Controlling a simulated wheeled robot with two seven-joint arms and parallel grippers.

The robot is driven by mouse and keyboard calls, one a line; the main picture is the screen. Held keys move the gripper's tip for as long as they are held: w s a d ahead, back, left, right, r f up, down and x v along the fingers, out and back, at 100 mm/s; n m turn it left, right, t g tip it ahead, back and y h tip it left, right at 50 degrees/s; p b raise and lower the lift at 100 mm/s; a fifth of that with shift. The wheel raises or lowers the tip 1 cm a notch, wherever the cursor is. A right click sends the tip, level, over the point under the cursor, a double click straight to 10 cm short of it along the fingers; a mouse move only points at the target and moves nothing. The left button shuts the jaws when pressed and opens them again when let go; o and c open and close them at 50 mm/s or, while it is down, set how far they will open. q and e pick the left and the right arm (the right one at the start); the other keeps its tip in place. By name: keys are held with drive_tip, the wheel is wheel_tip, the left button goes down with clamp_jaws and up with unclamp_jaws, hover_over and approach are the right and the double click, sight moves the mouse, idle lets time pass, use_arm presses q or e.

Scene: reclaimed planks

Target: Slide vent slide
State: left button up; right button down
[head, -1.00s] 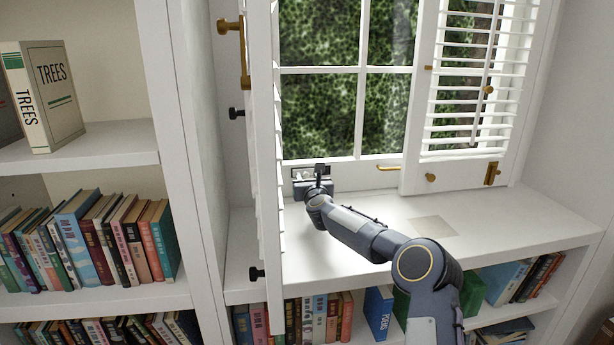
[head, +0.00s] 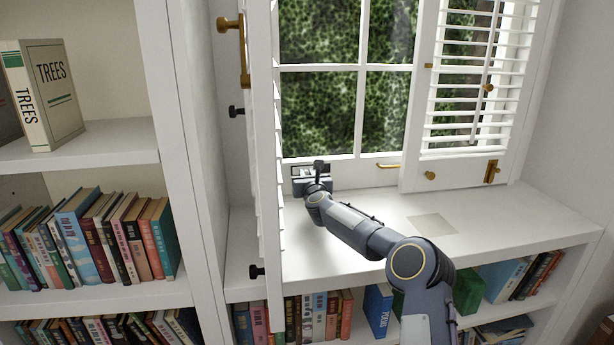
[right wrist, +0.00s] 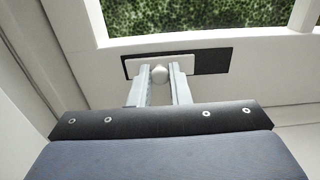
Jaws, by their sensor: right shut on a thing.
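The vent slide (right wrist: 133,67) is a white plate with a round pale knob (right wrist: 160,70), set low in the window frame. In the right wrist view it covers the left part of a dark slot (right wrist: 213,62), and the slot's right part shows dark. My right gripper (right wrist: 160,78) is shut on the knob, one finger on each side. In the head view my right gripper (head: 318,176) is at the vent, at the bottom left of the window, and hides much of it. My left gripper is not in view.
An open shutter panel (head: 266,120) stands close left of my right gripper. Another shutter (head: 475,80) covers the window's right side. A brass handle (head: 387,166) is right of the vent. The white sill (head: 480,215) is clear apart from my arm.

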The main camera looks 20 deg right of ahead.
drive_tip(key=d+b, duration=0.1)
drive_tip(key=s+d+b, duration=0.1)
drive_tip(key=d, duration=0.1)
drive_tip(key=shift+d+f, duration=0.15)
drive_tip(key=shift+d, duration=0.5)
drive_tip(key=c, duration=1.4)
unclamp_jaws()
drive_tip(key=shift+s+d, duration=0.1)
drive_tip(key=shift+o, duration=0.3)
